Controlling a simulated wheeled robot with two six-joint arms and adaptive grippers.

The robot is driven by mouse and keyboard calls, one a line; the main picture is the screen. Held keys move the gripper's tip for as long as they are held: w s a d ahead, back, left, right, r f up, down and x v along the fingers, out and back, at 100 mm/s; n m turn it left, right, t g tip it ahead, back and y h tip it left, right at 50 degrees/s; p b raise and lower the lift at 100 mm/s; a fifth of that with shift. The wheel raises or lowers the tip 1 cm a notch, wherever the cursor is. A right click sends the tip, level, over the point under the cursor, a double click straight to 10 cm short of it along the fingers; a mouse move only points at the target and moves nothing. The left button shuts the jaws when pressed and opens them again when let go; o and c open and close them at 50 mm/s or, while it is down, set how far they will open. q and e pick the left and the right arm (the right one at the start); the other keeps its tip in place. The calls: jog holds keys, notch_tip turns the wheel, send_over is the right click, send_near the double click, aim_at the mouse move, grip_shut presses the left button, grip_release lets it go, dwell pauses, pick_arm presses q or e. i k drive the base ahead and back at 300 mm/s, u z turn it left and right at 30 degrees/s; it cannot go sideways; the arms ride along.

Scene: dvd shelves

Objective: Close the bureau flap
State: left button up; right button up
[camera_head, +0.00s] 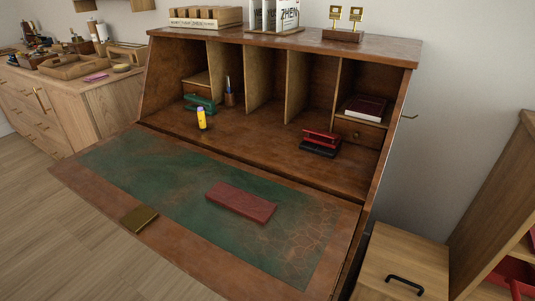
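The brown wooden bureau (280,39) stands in the middle of the view. Its flap (120,165) is lowered and lies open toward me, with a worn green writing panel on its inner face. A flat dark red case (241,202) lies on the green panel. A brass-coloured plate (139,218) sits at the flap's front edge. Neither of my grippers is in view.
A wooden cabinet (402,258) stands close at right. Floor is clear at lower left.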

aim_at(244, 232)
jog(key=z, duration=2.1)
jog(key=k, duration=1.35)
jog(key=u, duration=1.8)
jog(key=i, duration=0.5)
